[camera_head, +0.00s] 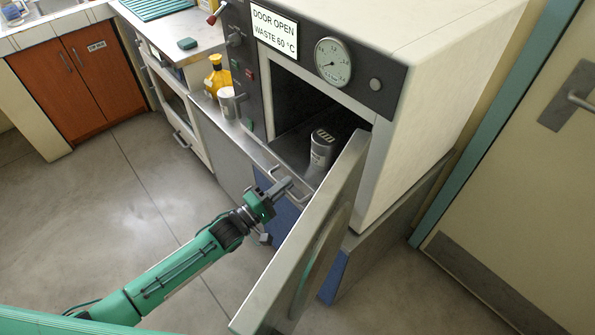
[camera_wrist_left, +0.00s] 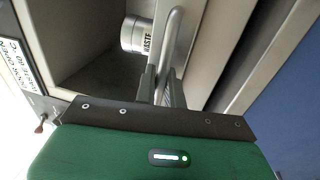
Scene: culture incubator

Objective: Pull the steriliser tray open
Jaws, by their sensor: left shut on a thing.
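The steriliser tray (camera_head: 293,157) is a grey metal tray in the open chamber, with a bar handle (camera_wrist_left: 174,38) at its front. A grey canister (camera_head: 321,150) stands on the tray; in the left wrist view the canister (camera_wrist_left: 136,34) is marked WASTE. My left gripper (camera_head: 283,187) is at the chamber mouth, its fingers (camera_wrist_left: 162,88) closed on the tray handle. The handle is partly hidden by the fingers. My right gripper is in neither view.
The steriliser door (camera_head: 305,235) stands open just right of my left gripper. A yellow bottle (camera_head: 217,78) and a metal mug (camera_head: 230,103) stand on the ledge to the left. The floor (camera_head: 110,215) in front is clear.

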